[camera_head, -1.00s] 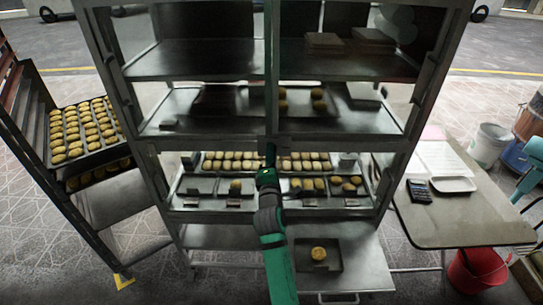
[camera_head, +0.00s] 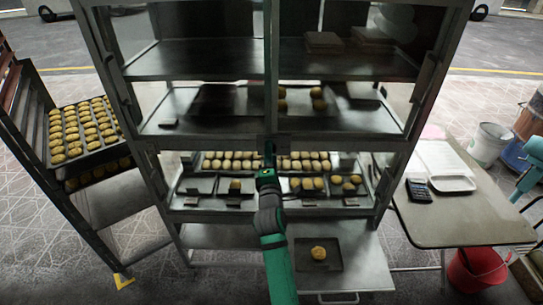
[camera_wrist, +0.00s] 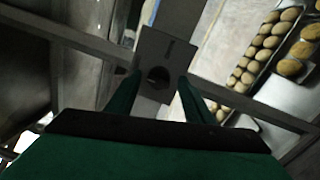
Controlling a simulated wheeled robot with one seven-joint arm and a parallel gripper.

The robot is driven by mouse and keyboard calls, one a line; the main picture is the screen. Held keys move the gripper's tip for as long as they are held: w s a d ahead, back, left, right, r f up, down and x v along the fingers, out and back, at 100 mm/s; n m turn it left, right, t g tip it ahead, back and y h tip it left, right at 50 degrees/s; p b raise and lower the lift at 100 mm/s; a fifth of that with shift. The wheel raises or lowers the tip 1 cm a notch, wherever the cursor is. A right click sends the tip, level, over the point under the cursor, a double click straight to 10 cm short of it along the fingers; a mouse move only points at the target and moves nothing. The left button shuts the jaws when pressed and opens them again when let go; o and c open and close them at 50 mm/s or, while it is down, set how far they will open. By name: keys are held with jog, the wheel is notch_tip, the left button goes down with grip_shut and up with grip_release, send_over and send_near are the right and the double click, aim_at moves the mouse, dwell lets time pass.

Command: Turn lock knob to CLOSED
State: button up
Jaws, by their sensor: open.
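The lock knob (camera_wrist: 158,76) is a small dark round piece on a grey lock plate (camera_wrist: 166,48) in the wrist view. The plate sits on the cabinet's metal frame. My gripper (camera_wrist: 158,90) is open, with one green finger on each side of the knob; I cannot tell whether they touch it. In the head view my gripper (camera_head: 268,160) is at the middle of the cabinet front and hides the knob. The lettering on the plate is too small to read, so the knob's setting cannot be told.
The metal cabinet (camera_head: 272,140) has shelves with trays of buns (camera_head: 305,183) behind the frame bars. A rack of buns (camera_head: 85,130) stands at left. A table (camera_head: 455,215) with a calculator (camera_head: 419,191) and a white tray is at right. A lower shelf holds one bun (camera_head: 318,253).

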jog(key=s+f, duration=0.1)
jog(key=s, duration=0.9)
jog(key=shift+s, duration=0.3)
jog(key=s+a+f+m+g, duration=0.1)
jog(key=s+a+f+m, duration=0.1)
jog(key=s+f+m, duration=0.45)
jog(key=s+a+f+m, duration=0.2)
jog(key=s+f, duration=0.2)
jog(key=s, duration=0.6)
jog(key=s+a+f+m+g, duration=0.1)
jog(key=s+f+m, duration=0.4)
jog(key=s, duration=0.4)
jog(key=s+d+m, duration=0.2)
jog(key=s+m, duration=0.1)
jog(key=s, duration=0.9)
jog(key=s+d+m+g, duration=0.1)
jog(key=s+d+m, duration=0.2)
jog(key=s, duration=0.9)
jog(key=shift+r+m, duration=0.2)
jog(key=shift+m, duration=0.25)
